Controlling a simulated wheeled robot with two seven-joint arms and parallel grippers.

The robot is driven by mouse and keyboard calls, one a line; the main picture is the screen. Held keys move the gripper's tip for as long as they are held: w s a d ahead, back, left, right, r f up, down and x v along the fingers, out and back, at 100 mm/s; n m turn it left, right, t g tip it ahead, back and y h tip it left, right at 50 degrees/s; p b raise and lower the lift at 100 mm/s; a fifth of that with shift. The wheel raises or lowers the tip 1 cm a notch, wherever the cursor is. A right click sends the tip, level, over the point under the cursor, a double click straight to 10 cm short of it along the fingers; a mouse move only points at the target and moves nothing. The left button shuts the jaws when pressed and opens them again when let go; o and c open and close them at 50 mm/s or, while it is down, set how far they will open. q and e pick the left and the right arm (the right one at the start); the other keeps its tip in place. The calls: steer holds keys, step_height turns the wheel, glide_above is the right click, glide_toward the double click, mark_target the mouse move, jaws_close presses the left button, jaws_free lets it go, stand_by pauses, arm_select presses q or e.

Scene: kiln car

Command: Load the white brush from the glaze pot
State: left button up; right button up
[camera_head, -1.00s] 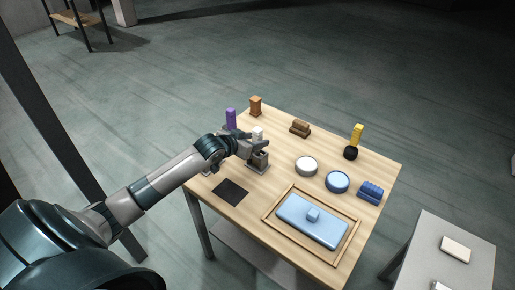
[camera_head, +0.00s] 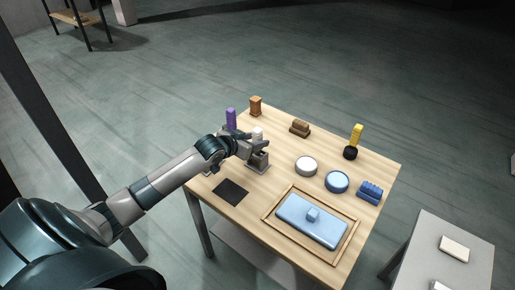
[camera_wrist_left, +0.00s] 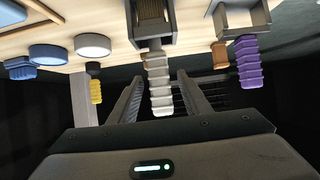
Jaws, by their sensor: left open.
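The white brush (camera_head: 257,133) stands in a grey holder (camera_head: 259,163) near the left edge of the wooden table. My left gripper (camera_head: 258,143) is at its handle, jaws open. In the left wrist view the ridged white handle (camera_wrist_left: 160,84) lies between the two open fingers (camera_wrist_left: 161,96), with gaps showing on both sides. The brush's lower end is hidden in the holder (camera_wrist_left: 152,22). Two round pots stand to the right, a white one (camera_head: 306,167) and a blue one (camera_head: 337,182); I cannot tell which glaze each holds. My right gripper is not in view.
A purple-handled brush (camera_head: 231,118) stands just behind my left gripper. A framed tray (camera_head: 268,220) with a blue slab (camera_head: 310,222) and a dark mat (camera_head: 230,192) lie in front.

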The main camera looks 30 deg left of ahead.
mark_target(255, 131)
arm_select(q)
steer(key=shift+p, duration=0.35)
stand_by(0.4)
jaws_close()
steer(key=shift+r+p, duration=1.05)
steer(key=shift+p, duration=0.05)
steer(key=shift+r, duration=0.1)
steer(key=shift+r+p, duration=2.4)
steer(key=shift+p, duration=0.05)
steer(key=shift+r, duration=0.1)
